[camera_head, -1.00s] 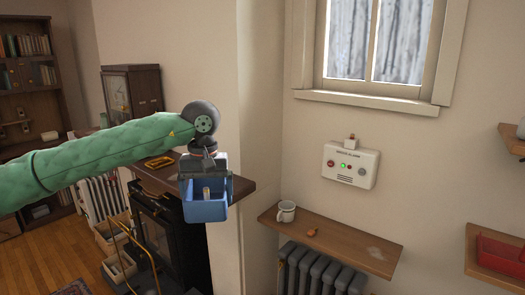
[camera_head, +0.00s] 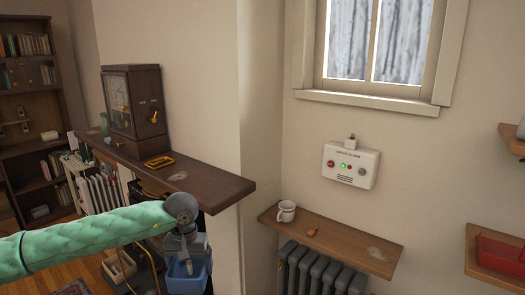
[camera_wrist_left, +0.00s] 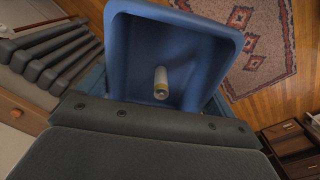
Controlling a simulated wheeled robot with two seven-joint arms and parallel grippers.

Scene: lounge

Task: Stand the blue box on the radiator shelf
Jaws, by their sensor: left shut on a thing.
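The blue box (camera_head: 188,277) is an open-topped bin at the lower middle of the head view. My left gripper (camera_head: 187,258) is shut on its wall and holds it in the air, lower than the mantel and left of the radiator shelf. In the left wrist view the box (camera_wrist_left: 205,50) shows its inside, with a small pale cylinder (camera_wrist_left: 161,82) with a yellowish end in it. The radiator shelf (camera_head: 345,246) is a wooden board on the wall above a grey radiator (camera_head: 315,272). A white mug (camera_head: 286,211) and a small orange-brown item (camera_head: 312,232) stand on it. My right gripper is not in view.
The dark mantel (camera_head: 200,184) juts out between the arm and the shelf, bearing a clock (camera_head: 133,103) and a small brass-coloured tray (camera_head: 159,162). A white alarm box (camera_head: 350,165) hangs above the shelf. A red bin (camera_head: 498,255) sits on another shelf at right. The radiator shelf's right half is free.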

